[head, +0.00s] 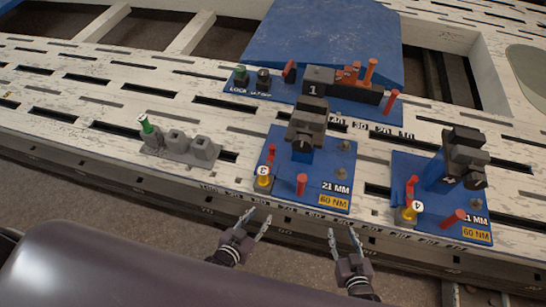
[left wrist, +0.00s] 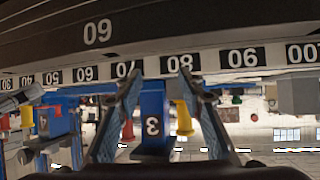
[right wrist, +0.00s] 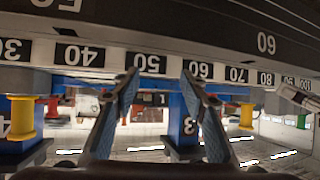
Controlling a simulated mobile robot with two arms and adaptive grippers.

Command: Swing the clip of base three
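Base three (head: 325,170) is a blue plate on the pale slotted bench, marked 21 MM and 60 NM. A dark grey block (head: 306,122) stands at its back. I cannot tell which red part is the clip. My left gripper (head: 257,216) is open and empty in front of this base. My right gripper (head: 343,232) is open and empty, further right. A blue post marked 3 shows in the left wrist view (left wrist: 153,105).
Base four (head: 400,172) stands to the right with its own block, yellow spool (head: 408,214) and red pegs. Behind are base one (head: 318,80) and a blue ramp (head: 320,40). A grey socket holder (head: 180,150) is at left. The bench's front edge carries a number scale.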

